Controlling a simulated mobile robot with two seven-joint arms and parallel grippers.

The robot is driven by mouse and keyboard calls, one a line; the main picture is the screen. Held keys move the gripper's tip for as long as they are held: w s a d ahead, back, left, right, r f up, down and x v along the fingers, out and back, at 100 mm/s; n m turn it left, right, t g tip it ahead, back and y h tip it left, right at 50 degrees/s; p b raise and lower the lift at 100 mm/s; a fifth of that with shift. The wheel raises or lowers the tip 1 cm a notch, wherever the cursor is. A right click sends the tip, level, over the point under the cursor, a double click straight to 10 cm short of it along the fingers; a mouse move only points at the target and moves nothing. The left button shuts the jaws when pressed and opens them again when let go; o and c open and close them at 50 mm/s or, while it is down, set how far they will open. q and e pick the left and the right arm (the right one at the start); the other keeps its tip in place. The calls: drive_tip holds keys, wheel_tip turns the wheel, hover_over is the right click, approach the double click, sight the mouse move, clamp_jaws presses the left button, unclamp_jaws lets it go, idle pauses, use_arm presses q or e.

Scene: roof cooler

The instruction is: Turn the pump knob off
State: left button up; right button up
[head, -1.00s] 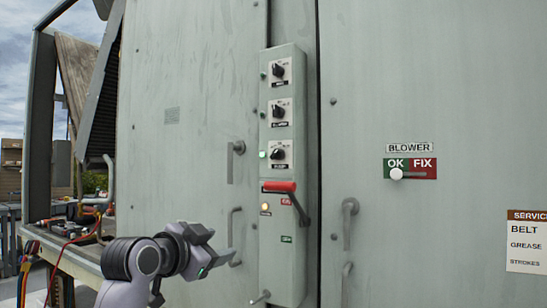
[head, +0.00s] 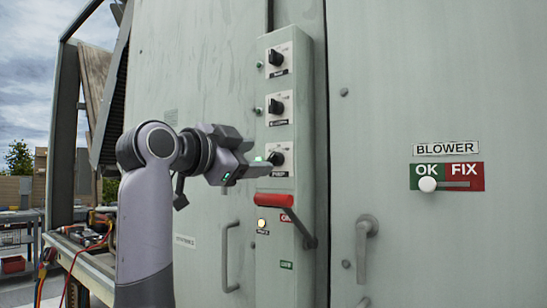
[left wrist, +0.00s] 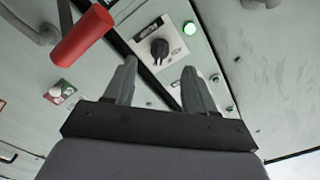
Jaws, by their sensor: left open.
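The pump knob (head: 277,158) is a black rotary knob on a white plate, the lowest of three on the narrow switch panel. In the left wrist view the pump knob (left wrist: 159,48) lies just beyond the fingertips, between their lines. My left gripper (head: 262,168) is at the panel, just left of and below the knob. Its fingers are open and empty in the left wrist view (left wrist: 160,72). I cannot tell whether a fingertip touches the plate. A lit green lamp (left wrist: 190,28) sits beside the knob. My right gripper is not in view.
A red-handled lever (head: 284,201) juts out just below the pump knob, with a lit amber lamp (head: 262,223) beneath. Two similar knobs, the middle one (head: 276,106) and the top one (head: 276,57), sit above. A blower slider (head: 428,184) is on the right door.

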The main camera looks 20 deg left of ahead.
sight(270, 158)
use_arm(q)
drive_tip(key=shift+p+x, duration=0.75)
drive_tip(key=shift+x, duration=1.95)
clamp_jaws()
